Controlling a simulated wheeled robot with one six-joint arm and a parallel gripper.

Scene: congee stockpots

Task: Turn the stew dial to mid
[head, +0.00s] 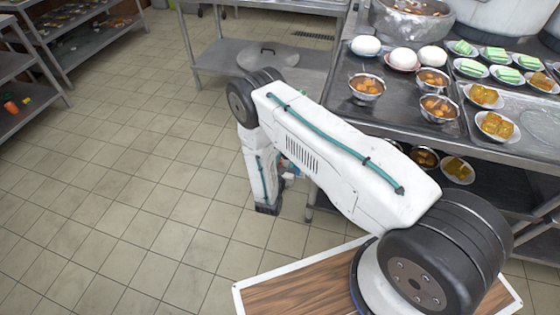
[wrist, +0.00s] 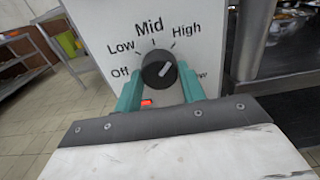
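The stew dial (wrist: 159,70) is a round black knob on a white panel (wrist: 205,45) in the wrist view. Its white pointer mark tilts up and right, towards the High label (wrist: 185,31). The Mid label (wrist: 150,27) is above the knob, with Low (wrist: 121,47) and Off (wrist: 120,71) to its left. Another label at the right is partly hidden by a finger. My gripper (wrist: 160,72) is open, with one teal finger on each side of the knob; I cannot tell whether they touch it. The dial is not discernible in the head view.
A small red light (wrist: 146,102) shows below the knob. In the head view, a steel counter (head: 390,115) with bowls and plates stands at the right. A low steel table (head: 215,60) holds a round lid (head: 267,57). Tiled floor (head: 110,190) is clear at left.

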